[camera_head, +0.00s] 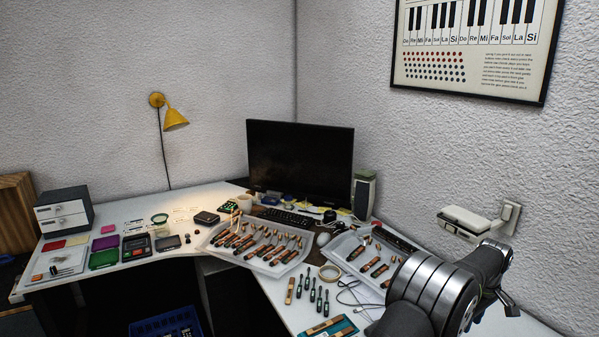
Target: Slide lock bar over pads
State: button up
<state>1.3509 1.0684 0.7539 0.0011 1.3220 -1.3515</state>
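I cannot pick out a lock bar or pads for certain in the head view. A white tray (222,250) on the desk holds several piano-action parts with wooden and dark pieces. A second white tray (341,246), to its right, holds several similar parts and a dark long piece (395,239) near its back edge. My arm fills the lower right, and its large ribbed joint stands in front of the desk there. A small dark end piece (509,304) shows behind it, perhaps part of my gripper. Its fingers and anything between them cannot be made out.
A monitor (299,160), keyboard (284,217) and speaker (363,194) stand behind. Small drawers (64,213) stand at the far left.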

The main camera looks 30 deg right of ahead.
jog(key=shift+f, duration=0.25)
grip_shut()
jog(key=w+a+f+n+g+h, duration=0.25)
jog(key=w+a+n, duration=0.25)
jog(key=w+a, duration=0.25)
jog(key=w+a+f+n+g+h, duration=0.2)
jog(key=w+a+n+g+h, duration=0.2)
jog(key=w+a, duration=0.4)
jog(key=x, duration=0.6)
jog(key=d+x, duration=0.1)
jog(key=x, duration=0.2)
jog(key=shift+w+d+f, duration=0.15)
jog(key=shift+w+d, duration=0.05)
jog(key=shift+w, duration=0.05)
jog(key=s+d, duration=0.2)
jog(key=shift+s+d+f, duration=0.2)
jog(key=shift+d, duration=0.05)
jog(key=shift+s+d, duration=0.4)
